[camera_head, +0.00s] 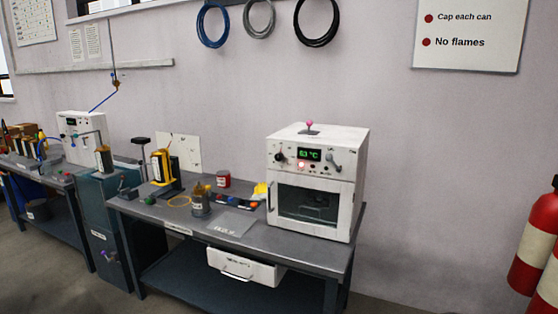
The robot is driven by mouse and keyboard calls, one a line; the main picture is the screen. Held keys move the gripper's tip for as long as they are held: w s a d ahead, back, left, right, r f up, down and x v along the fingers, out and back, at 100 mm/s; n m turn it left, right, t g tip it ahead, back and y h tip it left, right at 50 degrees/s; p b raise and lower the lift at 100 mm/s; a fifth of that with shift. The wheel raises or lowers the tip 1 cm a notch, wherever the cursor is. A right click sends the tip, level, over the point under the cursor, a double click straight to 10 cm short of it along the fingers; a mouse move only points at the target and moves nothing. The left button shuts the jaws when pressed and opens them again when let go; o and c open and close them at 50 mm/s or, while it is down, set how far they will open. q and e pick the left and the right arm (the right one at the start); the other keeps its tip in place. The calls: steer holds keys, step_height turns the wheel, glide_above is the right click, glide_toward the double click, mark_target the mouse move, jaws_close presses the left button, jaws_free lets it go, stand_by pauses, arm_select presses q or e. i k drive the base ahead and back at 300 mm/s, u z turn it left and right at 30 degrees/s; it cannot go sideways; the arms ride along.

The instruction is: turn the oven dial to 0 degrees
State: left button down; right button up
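The white oven (358,170) stands on the right end of the grey workbench. Its front panel has a small display (309,155) with green digits that seem to read 63 °C. A round black dial (279,157) sits on the panel left of the display; its pointer angle is too small to read. A grey lever-like handle (334,160) is right of the display, and a red light (301,165) glows below it. The oven door with its dark window (307,203) looks shut. Neither of my grippers is in view.
Red cylinders (535,240) stand at the right edge. The floor in front looks clear.

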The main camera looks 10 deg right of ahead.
mark_target(279, 156)
steer(key=u, duration=0.05)
steer(key=i, duration=0.85)
